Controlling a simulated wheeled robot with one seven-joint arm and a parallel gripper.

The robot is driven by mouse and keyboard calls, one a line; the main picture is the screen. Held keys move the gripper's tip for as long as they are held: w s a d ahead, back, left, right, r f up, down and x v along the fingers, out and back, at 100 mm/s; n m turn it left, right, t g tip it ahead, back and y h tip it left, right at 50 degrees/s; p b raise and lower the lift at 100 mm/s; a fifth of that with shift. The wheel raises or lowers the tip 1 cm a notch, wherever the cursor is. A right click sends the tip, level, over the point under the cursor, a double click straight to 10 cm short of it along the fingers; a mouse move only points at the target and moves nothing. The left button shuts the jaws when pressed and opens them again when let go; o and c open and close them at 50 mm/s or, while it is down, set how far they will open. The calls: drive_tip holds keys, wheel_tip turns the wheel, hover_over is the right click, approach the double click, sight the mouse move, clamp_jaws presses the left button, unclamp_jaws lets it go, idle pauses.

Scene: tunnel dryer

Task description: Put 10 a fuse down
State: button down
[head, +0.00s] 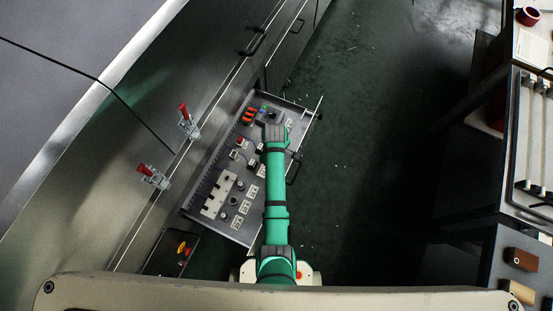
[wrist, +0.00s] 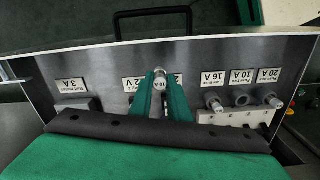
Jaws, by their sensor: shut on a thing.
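My gripper (wrist: 160,95) is shut on a small light fuse (wrist: 159,79), which stands out at the tips of the green fingers. Its own marking is too small to read with certainty. It is over the open control drawer (wrist: 100,66), in front of a label that the fingers partly cover. To the right, the fuse stock block (wrist: 222,117) has places labelled 16 A, 10 A and 20 A. Pale fuses show at 16 A (wrist: 214,104) and 20 A (wrist: 273,100); the 10 A place (wrist: 240,99) looks like an empty ring. In the head view, my arm hides the gripper's fingertips.
A grey device labelled 3 A (wrist: 78,104) sits left of my gripper. Orange-red parts (head: 248,115) and several small knobs sit in the drawer. Two red-handled clamps (head: 187,122) are on the machine to the left. The floor (head: 370,150) right of the drawer is clear.

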wheel_tip(320, 180, down, 2)
drive_tip(key=shift+w, duration=0.1)
drive_tip(key=shift+d+f, duration=0.1)
drive_tip(key=shift+f, duration=0.25)
drive_tip(key=shift+a+f, duration=0.15)
drive_tip(key=shift+f, duration=0.75)
drive_tip(key=shift+a+f, duration=0.1)
drive_tip(key=shift+f, duration=0.8)
drive_tip(key=shift+d+f, duration=0.1)
drive_tip(key=c, duration=1.7)
unclamp_jaws()
drive_tip(key=shift+o, duration=0.2)
